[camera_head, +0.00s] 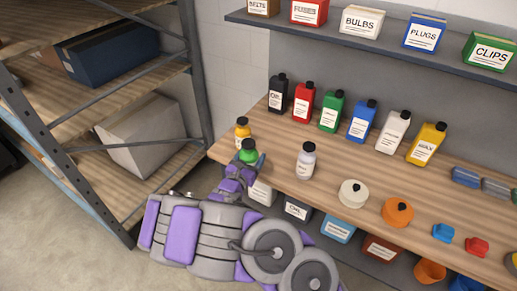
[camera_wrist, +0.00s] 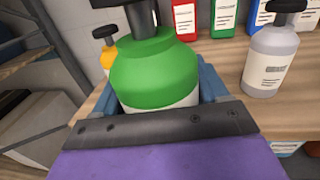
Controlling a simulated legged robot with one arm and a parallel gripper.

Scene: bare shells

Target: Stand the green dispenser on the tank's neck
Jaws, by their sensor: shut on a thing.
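The green dispenser (camera_head: 249,155) has a black pump top and a pale label band low on its body. In the wrist view the dispenser (camera_wrist: 155,72) fills the middle, upright or nearly so, between blue-grey fingers. My gripper (camera_head: 247,166) is shut on it at the left end of the bench; the gripper's dark front bar (camera_wrist: 160,125) hides its base. Two squat round vessels with dark tops stand on the bench to the right: a cream one (camera_head: 352,195) and an orange one (camera_head: 397,213). I cannot tell which is the tank.
A yellow dispenser (camera_head: 242,134) and a white dispenser (camera_head: 306,161) stand near the held one. Several coloured bottles line the bench (camera_head: 330,182) at the back. Blue (camera_head: 443,232) and red (camera_head: 477,246) small items lie right. A metal shelf rack (camera_head: 90,120) stands left.

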